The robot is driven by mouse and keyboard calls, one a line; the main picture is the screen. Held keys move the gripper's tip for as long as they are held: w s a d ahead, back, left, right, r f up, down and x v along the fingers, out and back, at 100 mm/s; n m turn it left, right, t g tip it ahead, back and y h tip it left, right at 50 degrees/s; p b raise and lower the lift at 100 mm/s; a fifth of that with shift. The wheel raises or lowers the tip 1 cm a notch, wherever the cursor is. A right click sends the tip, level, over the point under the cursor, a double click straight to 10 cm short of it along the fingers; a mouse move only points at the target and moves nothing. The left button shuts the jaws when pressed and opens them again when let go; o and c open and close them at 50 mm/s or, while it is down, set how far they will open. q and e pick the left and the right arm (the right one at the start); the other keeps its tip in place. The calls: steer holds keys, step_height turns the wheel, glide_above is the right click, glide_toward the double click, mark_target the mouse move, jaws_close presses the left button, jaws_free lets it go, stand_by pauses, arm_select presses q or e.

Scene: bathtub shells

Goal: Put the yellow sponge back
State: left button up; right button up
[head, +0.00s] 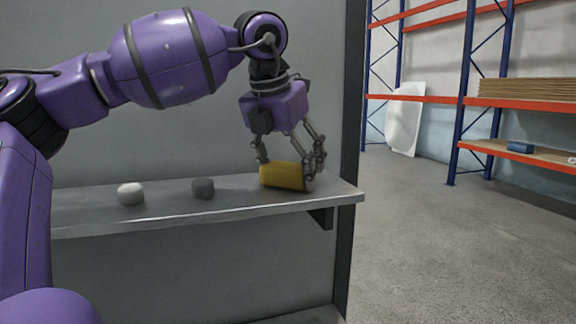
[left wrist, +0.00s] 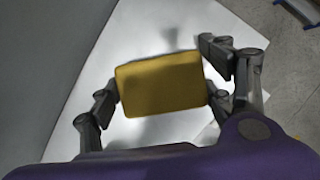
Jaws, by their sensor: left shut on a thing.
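The yellow sponge (head: 282,176) is a yellow block at the right end of a grey shelf (head: 235,200). My left gripper (head: 290,168) reaches down from above and is shut on the sponge, with a finger at each end of it. In the left wrist view the sponge (left wrist: 160,84) lies between the fingers of the left gripper (left wrist: 163,92), over the pale shelf surface. I cannot tell whether its underside touches the shelf. My right gripper is not in view.
A grey wall panel (head: 200,135) stands behind. The shelf's right edge is close to the sponge. A blue and orange rack (head: 465,100) stands beyond open floor at right.

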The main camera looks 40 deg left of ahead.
arm_select(q)
steer(key=o, duration=1.1)
steer(key=shift+f, duration=0.15)
steer(key=v, duration=1.2)
steer(key=shift+r, duration=0.25)
steer(key=shift+f, duration=0.1)
